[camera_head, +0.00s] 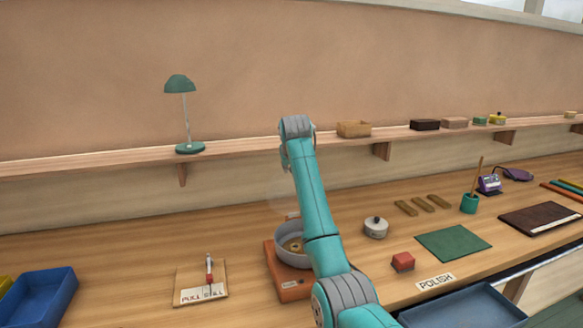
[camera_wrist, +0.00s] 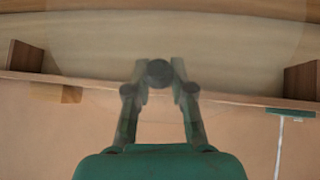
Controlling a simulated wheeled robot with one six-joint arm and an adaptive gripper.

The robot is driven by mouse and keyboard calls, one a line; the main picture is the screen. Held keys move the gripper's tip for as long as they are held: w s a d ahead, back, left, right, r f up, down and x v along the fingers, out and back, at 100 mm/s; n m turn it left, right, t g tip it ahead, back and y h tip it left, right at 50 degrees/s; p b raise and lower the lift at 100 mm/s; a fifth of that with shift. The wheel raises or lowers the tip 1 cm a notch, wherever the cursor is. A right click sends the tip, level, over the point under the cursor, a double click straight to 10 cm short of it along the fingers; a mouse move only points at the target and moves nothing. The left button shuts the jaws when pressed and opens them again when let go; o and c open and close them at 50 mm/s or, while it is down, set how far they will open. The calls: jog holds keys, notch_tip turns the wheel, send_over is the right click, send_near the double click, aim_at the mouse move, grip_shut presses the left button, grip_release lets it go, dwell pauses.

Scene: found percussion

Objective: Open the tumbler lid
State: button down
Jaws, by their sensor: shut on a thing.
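The tumbler (camera_head: 278,247) is a grey round drum on an orange base, partly behind my arm in the head view. Its inside shows from above, with a small tan ring-like piece in it. A dark round knob (camera_wrist: 159,72) sits between my fingertips in the wrist view. A very faint see-through disc, seemingly the lid (camera_wrist: 235,65), spreads around the knob. It appears raised off the drum, but its tilt is hard to tell. My gripper (camera_wrist: 159,88) is shut on the knob. In the head view my arm hides the fingers.
A lever board (camera_head: 201,284) lies left of the tumbler. The shelf (camera_head: 90,162) with a green lamp (camera_head: 187,112) runs behind. Bench between lamp and lever board is clear.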

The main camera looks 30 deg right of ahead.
jog(key=shift+f, duration=0.75)
jog(key=c, duration=1)
grip_release()
jog(key=shift+w, duration=0.15)
jog(key=shift+r, duration=0.1)
jog(key=v, duration=1.2)
